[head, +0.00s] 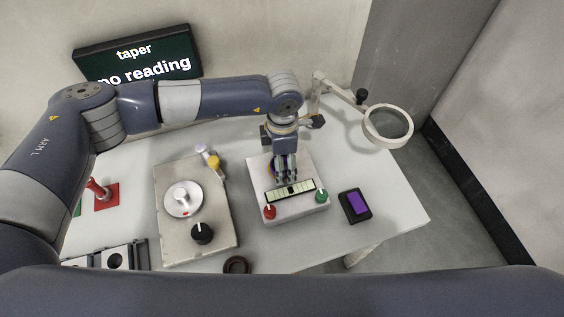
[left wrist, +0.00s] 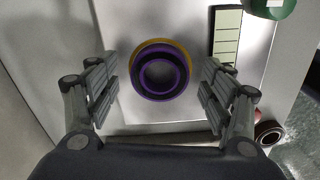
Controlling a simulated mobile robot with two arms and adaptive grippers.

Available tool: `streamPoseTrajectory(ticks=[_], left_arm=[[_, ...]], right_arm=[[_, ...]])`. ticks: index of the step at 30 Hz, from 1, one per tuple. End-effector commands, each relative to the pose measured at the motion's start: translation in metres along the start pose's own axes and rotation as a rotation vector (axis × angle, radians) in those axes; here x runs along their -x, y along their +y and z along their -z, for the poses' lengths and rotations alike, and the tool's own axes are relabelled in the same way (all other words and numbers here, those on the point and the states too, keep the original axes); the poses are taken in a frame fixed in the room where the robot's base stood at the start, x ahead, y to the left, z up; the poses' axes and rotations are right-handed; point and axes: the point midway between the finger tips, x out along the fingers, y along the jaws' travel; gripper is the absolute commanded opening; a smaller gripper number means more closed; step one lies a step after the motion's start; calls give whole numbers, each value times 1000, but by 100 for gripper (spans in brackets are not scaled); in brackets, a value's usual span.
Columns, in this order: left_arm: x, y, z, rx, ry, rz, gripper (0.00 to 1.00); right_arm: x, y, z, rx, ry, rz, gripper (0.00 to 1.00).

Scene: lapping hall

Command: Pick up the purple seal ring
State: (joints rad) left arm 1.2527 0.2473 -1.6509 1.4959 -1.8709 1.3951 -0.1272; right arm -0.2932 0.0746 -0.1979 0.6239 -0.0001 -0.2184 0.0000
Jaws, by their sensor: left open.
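The purple seal ring (left wrist: 160,96) shows in the left wrist view, dark with purple bands, lying over a yellow-gold ring on the pale top of the panel box. In the head view only a small purple and orange edge (head: 271,170) shows beside my fingers. My left gripper (head: 286,180) points down at the box from above. In the left wrist view its open fingers (left wrist: 158,88) stand to either side of the ring, apart from it, with nothing between them held. My right gripper is not in view.
The box (head: 302,208) carries a striped gauge (head: 290,190), a red knob (head: 269,212) and a green knob (head: 321,196). A purple-screened device (head: 355,205) lies to its right. A dial plate (head: 215,235) is left; a brown ring (head: 236,264) lies near the front edge. A lamp-like magnifier (head: 389,141) stands behind.

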Motion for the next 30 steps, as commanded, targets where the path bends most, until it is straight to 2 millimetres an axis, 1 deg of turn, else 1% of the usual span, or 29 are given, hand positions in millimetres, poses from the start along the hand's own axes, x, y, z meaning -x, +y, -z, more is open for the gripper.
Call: streamPoseTrajectory(ticks=[3,4,5,6,8,9,10,19,23,26,30], left_arm=[[0,0,0,0,0,0,74],[0,0,0,0,0,0,70],[0,0,0,0,0,0,63],[0,0,0,0,-1,0,54],[0,0,0,0,-1,0,40],[0,0,0,1,-1,0,31],[0,0,0,1,-1,0,26],[1,0,0,1,-1,0,26],[4,1,0,1,-2,-1,26],[10,2,-1,2,-3,-3,26],[26,2,-1,0,-2,-4,26]], right_arm=[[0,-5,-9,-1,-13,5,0],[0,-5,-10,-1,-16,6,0],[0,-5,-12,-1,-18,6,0],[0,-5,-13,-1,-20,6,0],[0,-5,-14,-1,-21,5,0],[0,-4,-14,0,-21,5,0],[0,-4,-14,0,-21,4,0],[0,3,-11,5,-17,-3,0],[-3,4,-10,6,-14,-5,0],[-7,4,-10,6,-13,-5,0],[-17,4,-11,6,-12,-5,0]])
